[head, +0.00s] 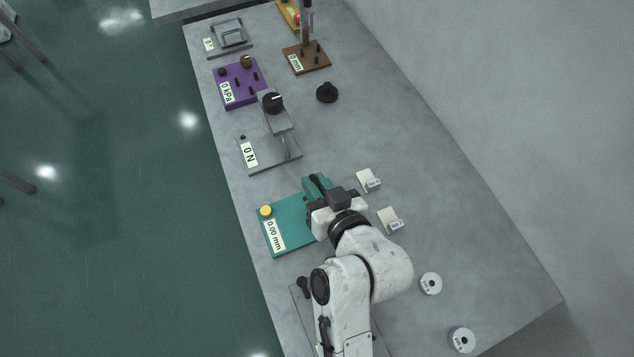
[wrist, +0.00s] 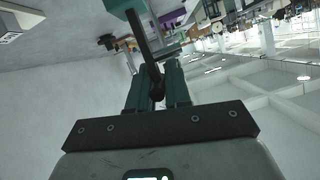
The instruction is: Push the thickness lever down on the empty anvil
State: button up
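The thickness gauge is a teal base plate (head: 290,222) with a yellow button (head: 265,211) and a label reading 0.00 mm (head: 274,235). Its teal upright (head: 313,187) stands at the back right, partly behind my gripper (head: 322,198). The black lever also shows in the wrist view (wrist: 148,62), running from the teal body to a round knob between or in front of my gripper's fingers (wrist: 157,85). The fingers sit close together around the knob; whether they grip it is unclear. The anvil is hidden by my gripper and arm. I see no sample in the gauge.
Two small pale tagged pieces (head: 368,180) (head: 390,220) lie right of the gauge. Two white discs (head: 431,283) (head: 462,340) lie near the right front. A grey 0 N device (head: 275,155) and a purple 0 kPa device (head: 240,85) stand farther back. The table's right side is mostly clear.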

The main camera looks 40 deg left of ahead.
grip_shut()
